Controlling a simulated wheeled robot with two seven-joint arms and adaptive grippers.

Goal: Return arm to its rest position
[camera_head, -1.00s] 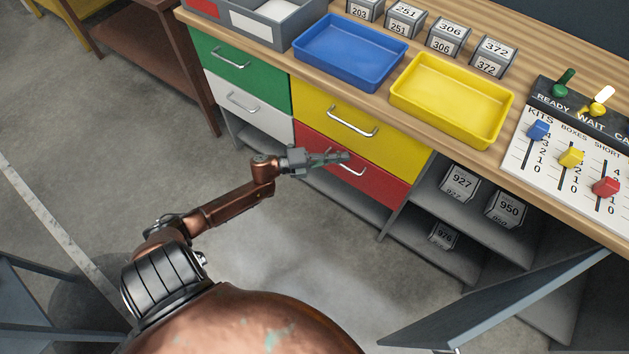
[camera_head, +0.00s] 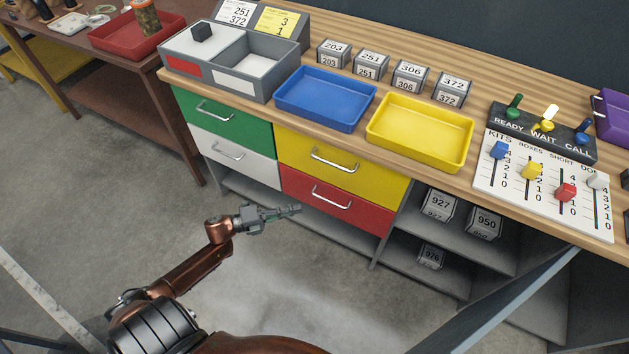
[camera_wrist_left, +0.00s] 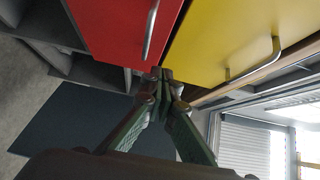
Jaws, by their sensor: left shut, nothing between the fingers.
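My left arm is copper-coloured and comes in from the lower left of the head view. Its gripper (camera_head: 284,212) is shut and empty, pointing right, in front of the drawer unit near the red drawer (camera_head: 330,205). In the left wrist view the two green-padded fingers (camera_wrist_left: 163,78) meet at their tips, with the red drawer (camera_wrist_left: 118,30) and the yellow drawer (camera_wrist_left: 225,40) beyond them. I cannot tell the exact gap to the drawers. My right gripper is not in view.
The wooden workbench (camera_head: 480,190) carries a blue tray (camera_head: 325,122), a yellow tray (camera_head: 420,155), a grey bin (camera_head: 215,85), several numbered boxes and a slider panel (camera_head: 500,208). Numbered boxes sit on shelves below. A brown table (camera_head: 120,85) stands left. Open floor lies around my arm.

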